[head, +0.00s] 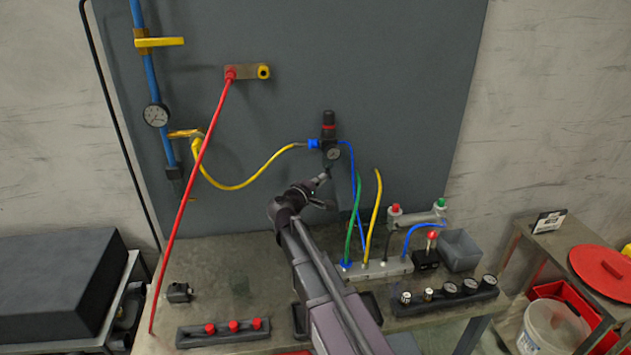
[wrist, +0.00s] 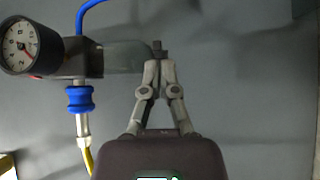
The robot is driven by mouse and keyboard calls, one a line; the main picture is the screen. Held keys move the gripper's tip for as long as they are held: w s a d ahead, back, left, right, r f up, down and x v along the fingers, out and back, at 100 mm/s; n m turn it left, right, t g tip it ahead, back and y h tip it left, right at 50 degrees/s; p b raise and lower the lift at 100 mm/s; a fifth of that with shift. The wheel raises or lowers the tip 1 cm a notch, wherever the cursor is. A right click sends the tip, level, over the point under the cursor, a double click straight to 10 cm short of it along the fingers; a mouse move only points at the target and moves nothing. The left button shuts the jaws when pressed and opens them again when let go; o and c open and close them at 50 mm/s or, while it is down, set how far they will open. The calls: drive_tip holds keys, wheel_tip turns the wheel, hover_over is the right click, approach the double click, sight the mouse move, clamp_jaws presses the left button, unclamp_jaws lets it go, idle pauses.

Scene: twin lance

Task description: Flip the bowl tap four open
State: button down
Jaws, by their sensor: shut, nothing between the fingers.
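The filter-regulator (head: 329,130) hangs on the grey panel, with a black knob on top and a round gauge (head: 333,154). In the wrist view its gauge (wrist: 20,46) is at the left, and a smoky translucent bowl (wrist: 125,57) extends right from its body. A small dark piece, apparently the bowl tap (wrist: 157,47), is at the bowl's end. No "four" label is readable. My gripper (head: 325,178) is just below the regulator. In the wrist view my gripper (wrist: 158,64) is shut and empty, its tips beside or touching that piece; I cannot tell contact.
A yellow hose (head: 250,180) joins the regulator from the left, and a blue hose (head: 353,185) drops from it. Green and yellow hoses rise from a manifold (head: 378,270) on the bench. A red hose (head: 195,185) crosses at left. Yellow levers (head: 160,42) sit on a blue pipe.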

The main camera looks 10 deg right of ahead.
idle(0.5)
drive_tip(key=shift+s+a+n+t+y, duration=0.2)
drive_tip(key=shift+n+t+y, duration=0.1)
drive_tip(key=shift+y, duration=0.1)
